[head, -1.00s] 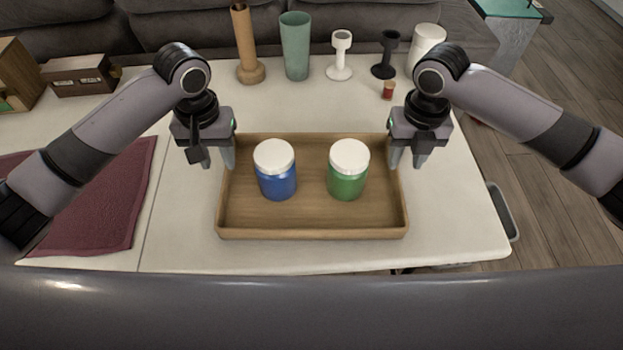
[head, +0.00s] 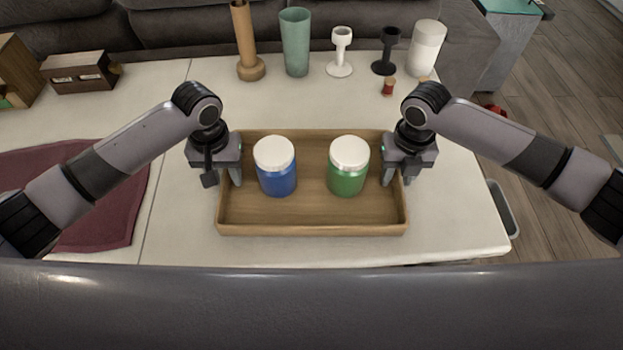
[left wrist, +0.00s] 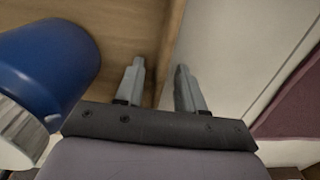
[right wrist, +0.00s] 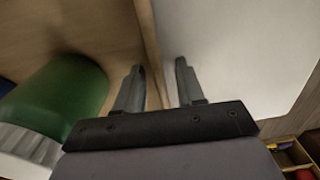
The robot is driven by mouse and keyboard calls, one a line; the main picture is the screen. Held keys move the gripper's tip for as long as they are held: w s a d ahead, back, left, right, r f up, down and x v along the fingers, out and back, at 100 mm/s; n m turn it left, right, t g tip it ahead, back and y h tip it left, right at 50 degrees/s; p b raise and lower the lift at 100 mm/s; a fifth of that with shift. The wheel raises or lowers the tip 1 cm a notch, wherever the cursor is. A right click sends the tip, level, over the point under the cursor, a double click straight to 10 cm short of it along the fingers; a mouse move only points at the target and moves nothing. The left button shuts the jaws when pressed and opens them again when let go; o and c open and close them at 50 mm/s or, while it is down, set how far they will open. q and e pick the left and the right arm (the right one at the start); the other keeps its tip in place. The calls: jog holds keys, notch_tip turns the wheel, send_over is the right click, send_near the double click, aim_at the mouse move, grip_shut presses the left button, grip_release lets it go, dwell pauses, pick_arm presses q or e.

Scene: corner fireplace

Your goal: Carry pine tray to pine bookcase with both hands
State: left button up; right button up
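The pine tray (head: 310,215) lies on the pale table in the head view. It bears a blue jar (head: 277,178) and a green jar (head: 346,180), both upright with white lids. My left gripper (head: 226,182) is at the tray's left wall, and my right gripper (head: 400,180) is at its right wall. In the left wrist view the open fingers (left wrist: 158,78) stand on either side of the wall. The right wrist view shows the right fingers (right wrist: 159,78) likewise apart, with the wall between them. I cannot make out a pine bookcase.
Behind the tray stand a wooden vase (head: 247,50), a green vase (head: 295,45), a white goblet (head: 340,50), a black goblet (head: 387,55) and a white cylinder (head: 426,48). A dark red cloth (head: 100,210) lies left. A grey sofa (head: 190,25) stands behind the table (head: 455,225).

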pick_arm(q)
grip_shut()
pick_arm(e)
grip_shut()
pick_arm(q)
jog(key=shift+r, duration=0.15)
pick_arm(e)
jog(key=shift+r, duration=0.15)
